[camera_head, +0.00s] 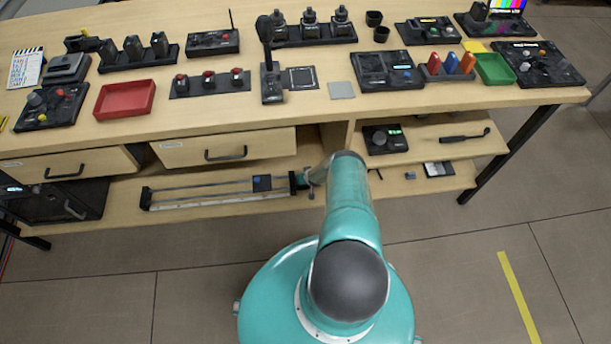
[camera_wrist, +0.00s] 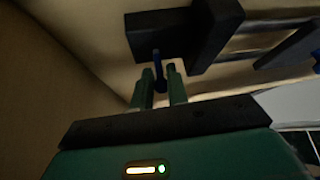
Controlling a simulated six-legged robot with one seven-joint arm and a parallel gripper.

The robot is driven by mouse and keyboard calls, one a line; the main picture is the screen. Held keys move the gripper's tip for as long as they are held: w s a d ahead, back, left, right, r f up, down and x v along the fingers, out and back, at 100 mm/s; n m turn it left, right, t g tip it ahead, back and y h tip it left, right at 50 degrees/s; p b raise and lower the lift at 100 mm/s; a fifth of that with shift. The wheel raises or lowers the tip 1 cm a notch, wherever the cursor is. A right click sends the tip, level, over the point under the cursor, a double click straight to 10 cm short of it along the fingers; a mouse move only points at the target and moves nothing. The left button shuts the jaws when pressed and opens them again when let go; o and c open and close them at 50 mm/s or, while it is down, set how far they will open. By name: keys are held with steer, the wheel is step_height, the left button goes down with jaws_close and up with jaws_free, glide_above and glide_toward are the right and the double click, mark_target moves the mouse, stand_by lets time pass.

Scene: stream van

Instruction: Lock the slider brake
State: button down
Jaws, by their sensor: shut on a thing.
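The slider (camera_head: 215,190) lies along the lower shelf under the table, with two long rails and a small dark carriage (camera_head: 262,183) toward its right end. My gripper (camera_head: 308,178) is at the slider's right end block, mostly hidden behind my arm in the head view. The lever comes out of a dark end block (camera_wrist: 180,35). The lever's lower part is hidden between the fingers.
Two drawers (camera_head: 225,147) are shut above the slider. The tabletop (camera_head: 300,110) over my gripper holds a red tray (camera_head: 125,98) and several devices. Open compartments with a dark box (camera_head: 385,139) are to the right. The floor in front is clear.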

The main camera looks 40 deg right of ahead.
steer(key=shift+s+a+f+t+h, duration=0.2)
steer(key=shift+s+a+t+h, duration=0.35)
steer(key=shift+t, duration=0.45)
steer(key=shift+s+d+t+h, duration=0.15)
steer(key=shift+t+h, duration=0.1)
steer(key=shift+t, duration=0.15)
steer(key=c, duration=1.4)
jaws_free()
steer(key=shift+r, duration=0.1)
steer(key=v, duration=1.3)
steer(key=shift+s+r, duration=0.15)
steer(key=shift+r, duration=0.15)
